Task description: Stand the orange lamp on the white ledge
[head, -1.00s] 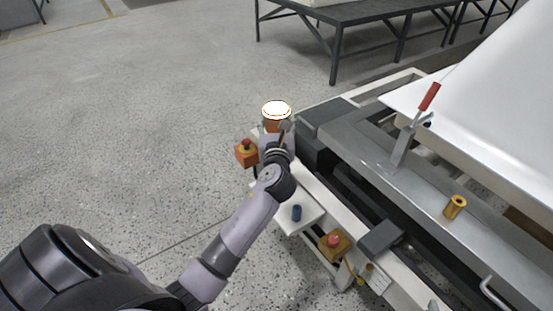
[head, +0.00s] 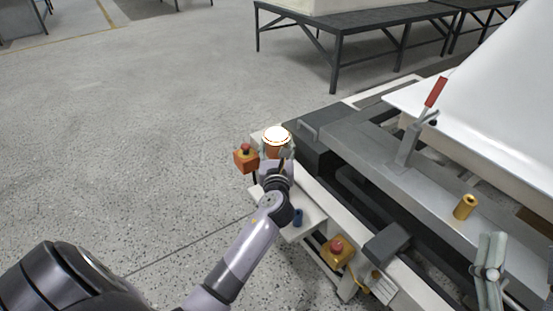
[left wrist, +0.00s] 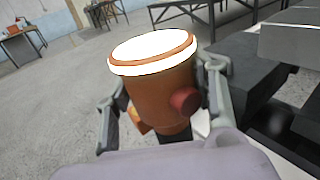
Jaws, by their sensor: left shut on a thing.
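The orange lamp (head: 274,152) has a glowing white top and stands nearly upright in my left gripper (head: 277,157). In the left wrist view the lamp (left wrist: 155,92) fills the space between the two fingers, with a round red-brown knob on its side. The white ledge (head: 316,199) runs along the near side of the grey machine frame. The lamp is at its far end; its base is hidden by my gripper, so I cannot tell whether it touches the ledge. My right gripper (head: 490,246) shows at the lower right, apart from the lamp.
An orange box with a red button (head: 246,157) is just left of the lamp. A red-handled clamp (head: 425,117) and brass cylinder (head: 465,206) are on the frame.

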